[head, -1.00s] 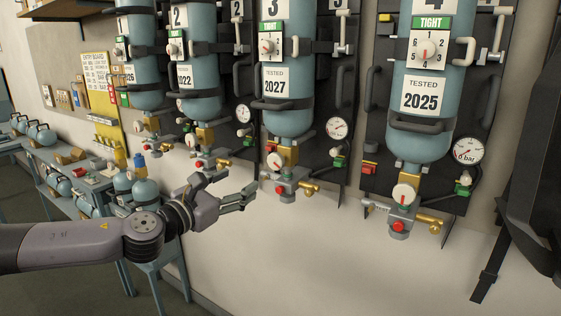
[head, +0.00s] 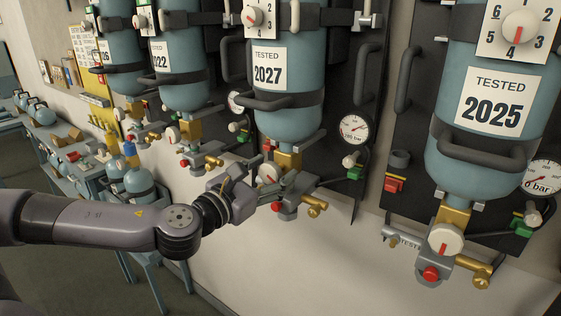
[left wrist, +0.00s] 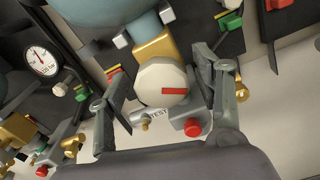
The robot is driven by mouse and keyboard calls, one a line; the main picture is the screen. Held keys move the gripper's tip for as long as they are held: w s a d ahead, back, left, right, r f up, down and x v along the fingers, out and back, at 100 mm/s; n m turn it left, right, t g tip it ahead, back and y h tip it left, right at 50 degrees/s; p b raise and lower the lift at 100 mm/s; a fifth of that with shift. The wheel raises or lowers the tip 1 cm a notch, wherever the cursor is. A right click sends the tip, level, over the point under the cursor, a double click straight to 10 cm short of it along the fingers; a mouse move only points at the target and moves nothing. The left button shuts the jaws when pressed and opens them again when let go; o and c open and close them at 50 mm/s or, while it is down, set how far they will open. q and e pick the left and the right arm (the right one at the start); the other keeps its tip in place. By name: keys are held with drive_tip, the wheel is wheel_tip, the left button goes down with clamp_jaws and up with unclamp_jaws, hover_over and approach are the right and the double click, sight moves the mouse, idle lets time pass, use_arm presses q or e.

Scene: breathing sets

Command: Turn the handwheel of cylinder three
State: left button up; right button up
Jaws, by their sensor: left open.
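Cylinder three (head: 290,112) is the blue one with the "TESTED 2027" label; its number plate is out of the head view now. Its handwheel (head: 268,174) is a white knob at the brass valve under the cylinder, partly hidden by my left gripper (head: 266,186). In the left wrist view a white handwheel (left wrist: 162,82) with a red bar lies between the two spread fingers of my left gripper (left wrist: 160,68). The fingers stand on either side of it, and a gap shows at the left. Whether the right finger touches it I cannot tell. My right gripper is not in view.
A red button (left wrist: 193,128) and a brass fitting (head: 315,207) sit close by the handwheel. A gauge (head: 354,129) is to the right. The "TESTED 2025" cylinder (head: 490,105) hangs further right. Below the valves the pale wall (head: 330,260) is bare.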

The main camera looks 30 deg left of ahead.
use_arm(q)
drive_tip(key=shift+w+d, duration=0.1)
drive_tip(key=shift+s+r, duration=0.2)
drive_tip(key=shift+s, duration=0.15)
drive_tip(key=shift+c, duration=0.4)
drive_tip(key=shift+w+f, duration=0.1)
drive_tip(key=shift+w, duration=0.05)
drive_tip(key=c, duration=1.1)
